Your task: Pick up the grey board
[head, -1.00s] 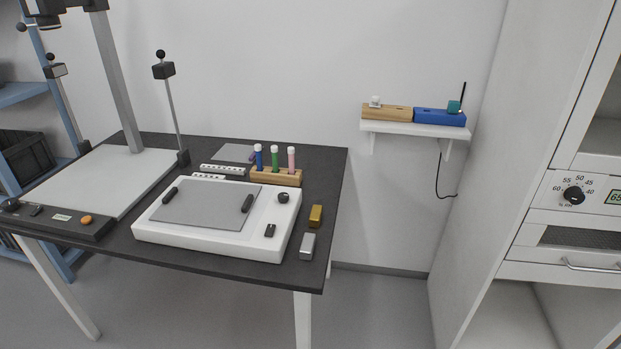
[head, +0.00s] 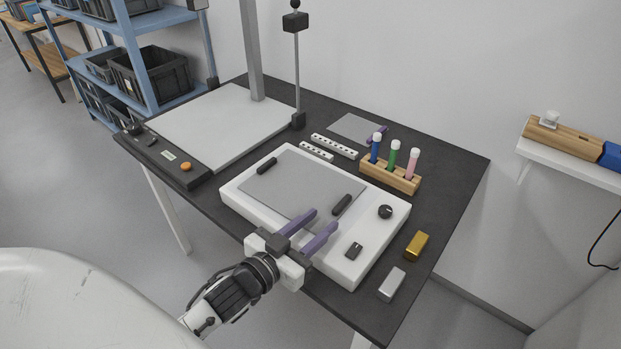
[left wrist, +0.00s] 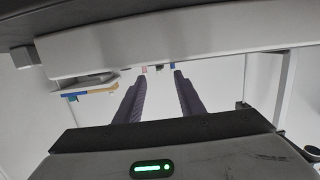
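The grey board (head: 297,186) lies flat on top of a white box-shaped unit (head: 236,198) on the dark table. Two black bar-shaped pieces sit on the board, a left one (head: 267,165) and a right one (head: 342,204). My left gripper (head: 322,220) is at the near edge of the white unit, its two purple fingers apart and empty. In the head view the fingertips overlap the board's near right corner; I cannot tell whether they touch it. The fingers also show apart in the left wrist view (left wrist: 158,78). My right gripper is out of view.
On the white unit are a black knob (head: 385,211) and a switch (head: 353,250). A gold block (head: 416,246) and a silver block (head: 392,284) lie to the right. A wooden rack (head: 390,178) with coloured tubes stands behind. A stand with a pale base (head: 205,125) is at left.

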